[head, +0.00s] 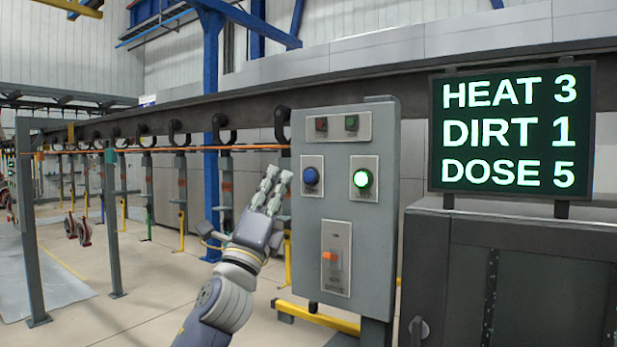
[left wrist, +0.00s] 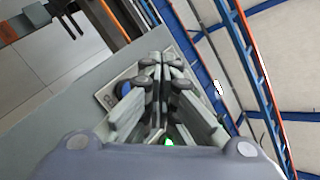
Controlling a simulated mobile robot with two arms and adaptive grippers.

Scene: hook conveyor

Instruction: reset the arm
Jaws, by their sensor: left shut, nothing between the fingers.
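My left gripper (head: 268,190) is shut and empty. In the head view it points up, left of the grey control box (head: 345,255) and in front of the hook line, apart from the box as far as I can tell. In the left wrist view the closed fingers (left wrist: 161,68) point ahead, with the box's blue button (left wrist: 124,88) and a bit of the green light (left wrist: 169,141) partly hidden behind them. My right gripper is not in view.
A screen (head: 510,130) reads HEAT 3, DIRT 1, DOSE 5 above a dark cabinet (head: 515,280). Overhead hooks (head: 178,133) hang along the rail at left. A grey post (head: 113,220) stands left. Yellow bars (head: 318,318) lie low beneath the box. The floor at left is mostly open.

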